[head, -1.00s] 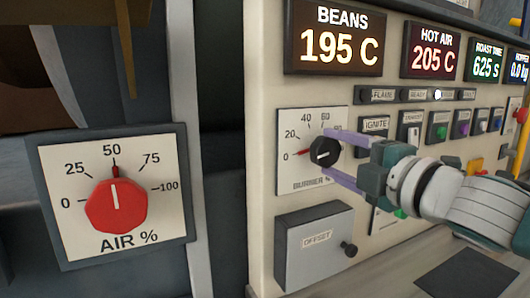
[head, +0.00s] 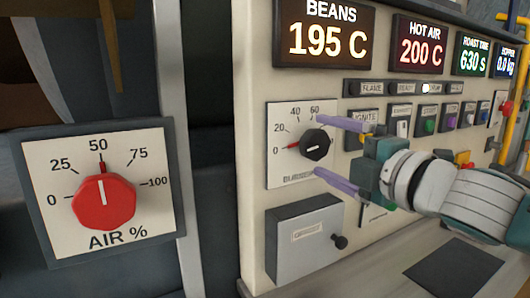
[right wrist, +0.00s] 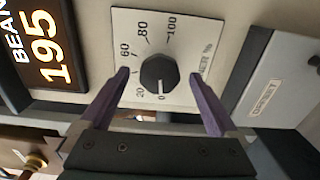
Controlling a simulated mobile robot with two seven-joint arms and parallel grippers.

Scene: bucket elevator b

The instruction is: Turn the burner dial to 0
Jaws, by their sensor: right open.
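The burner dial is a black round knob (head: 315,144) on a white scale plate, with a red mark at 0. In the right wrist view the knob (right wrist: 159,73) has a white pointer line that points down at about the 0 label. My right gripper (head: 318,146) is open, with its purple fingers above and below the knob in the head view. In the right wrist view the open fingers (right wrist: 160,74) stand to either side of the knob with clear gaps, not touching it. My left gripper is not in view.
A red AIR % dial (head: 103,201) at the left points at 50. A grey OFFSET box (head: 305,243) with a small black knob juts out below the burner plate. Displays read BEANS 195 C (head: 325,32) and HOT AIR 200 C (head: 422,43). Small buttons line the panel at right.

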